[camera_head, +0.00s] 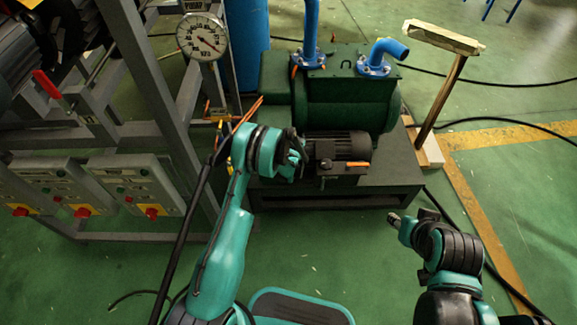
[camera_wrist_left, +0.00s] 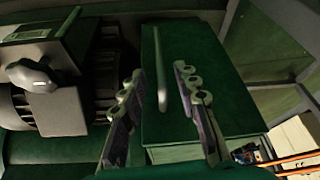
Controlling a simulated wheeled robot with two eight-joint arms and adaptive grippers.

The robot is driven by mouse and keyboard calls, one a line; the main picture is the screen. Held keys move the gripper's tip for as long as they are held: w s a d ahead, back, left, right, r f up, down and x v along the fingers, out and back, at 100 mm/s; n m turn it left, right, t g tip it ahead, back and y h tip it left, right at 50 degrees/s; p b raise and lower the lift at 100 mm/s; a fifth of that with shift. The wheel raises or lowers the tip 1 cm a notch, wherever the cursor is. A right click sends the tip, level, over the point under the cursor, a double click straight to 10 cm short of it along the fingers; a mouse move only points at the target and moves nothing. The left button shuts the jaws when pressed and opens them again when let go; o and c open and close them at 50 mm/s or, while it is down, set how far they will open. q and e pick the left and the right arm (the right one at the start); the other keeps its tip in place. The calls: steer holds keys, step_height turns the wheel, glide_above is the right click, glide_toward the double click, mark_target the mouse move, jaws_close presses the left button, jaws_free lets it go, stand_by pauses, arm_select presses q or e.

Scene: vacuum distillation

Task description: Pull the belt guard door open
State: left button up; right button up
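The belt guard door appears to be the dark green panel (camera_wrist_left: 212,62) in the left wrist view, with a thin grey bar handle (camera_wrist_left: 160,50) standing out from it. My left gripper (camera_wrist_left: 159,76) is open, with one finger on each side of the handle's line; I cannot tell whether either touches it. In the head view my left gripper (camera_head: 298,158) is beside the pump's black motor (camera_head: 340,146), and my arm hides much of the guard. My right gripper (camera_head: 410,217) is at the lower right, away from the machine; its finger opening is unclear.
The green pump tank (camera_head: 345,100) with blue pipes (camera_head: 310,30) stands behind the motor. A grey frame with a gauge (camera_head: 202,37) and control boxes (camera_head: 135,183) is at the left. A post on a wooden block (camera_head: 430,150) stands right. Black cables cross the green floor.

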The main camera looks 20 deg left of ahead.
arm_select(q)
steer(key=b+x, duration=0.1)
steer(key=x, duration=0.4)
steer(key=shift+b, duration=0.3)
jaws_close()
